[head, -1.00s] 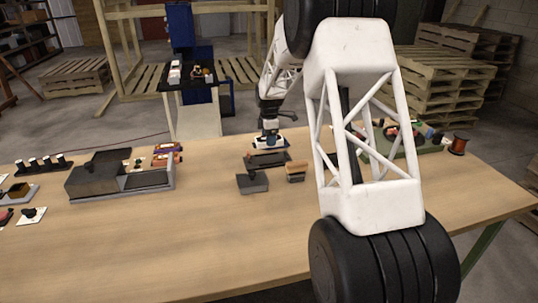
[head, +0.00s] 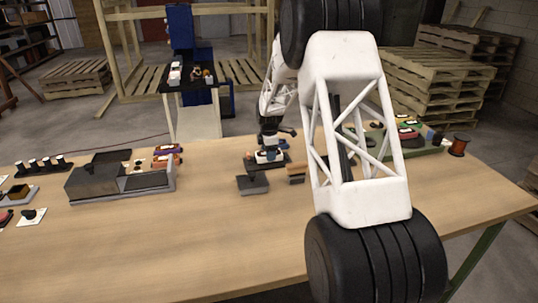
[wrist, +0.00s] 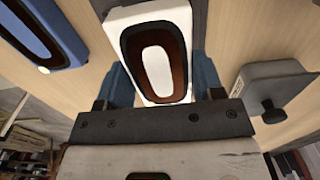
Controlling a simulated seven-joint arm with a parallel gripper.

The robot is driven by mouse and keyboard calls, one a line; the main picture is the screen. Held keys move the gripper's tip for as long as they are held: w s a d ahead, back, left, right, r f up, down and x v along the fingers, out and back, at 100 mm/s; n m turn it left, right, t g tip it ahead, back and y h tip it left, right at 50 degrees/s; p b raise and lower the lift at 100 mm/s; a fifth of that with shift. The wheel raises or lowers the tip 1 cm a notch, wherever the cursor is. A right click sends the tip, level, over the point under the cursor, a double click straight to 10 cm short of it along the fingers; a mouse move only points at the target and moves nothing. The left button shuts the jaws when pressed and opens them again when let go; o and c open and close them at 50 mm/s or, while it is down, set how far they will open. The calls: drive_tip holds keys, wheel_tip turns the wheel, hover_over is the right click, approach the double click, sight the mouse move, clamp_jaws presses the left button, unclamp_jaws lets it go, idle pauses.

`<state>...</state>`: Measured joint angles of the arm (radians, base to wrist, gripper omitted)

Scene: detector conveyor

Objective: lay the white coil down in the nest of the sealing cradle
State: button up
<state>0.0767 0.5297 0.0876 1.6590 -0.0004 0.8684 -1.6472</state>
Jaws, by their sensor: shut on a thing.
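The white coil is a white block with a dark brown oval ring on its face. It fills the upper middle of the wrist view (wrist: 156,68), between the two blue fingers of my gripper (wrist: 163,85), which is shut on it.
A grey block with a black knob (head: 253,184) sits just in front, also in the wrist view (wrist: 275,88). A blue piece with a dark oval (wrist: 45,33) is at the wrist view's upper left. A brown block (head: 297,175) is partly behind my arm.

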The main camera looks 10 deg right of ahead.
drive_tip(key=shift+f, duration=0.4)
drive_tip(key=shift+f, duration=0.1)
drive_tip(key=o, duration=1.1)
wheel_tip(320, 180, up, 12)
drive_tip(key=shift+r, duration=0.1)
idle(0.6)
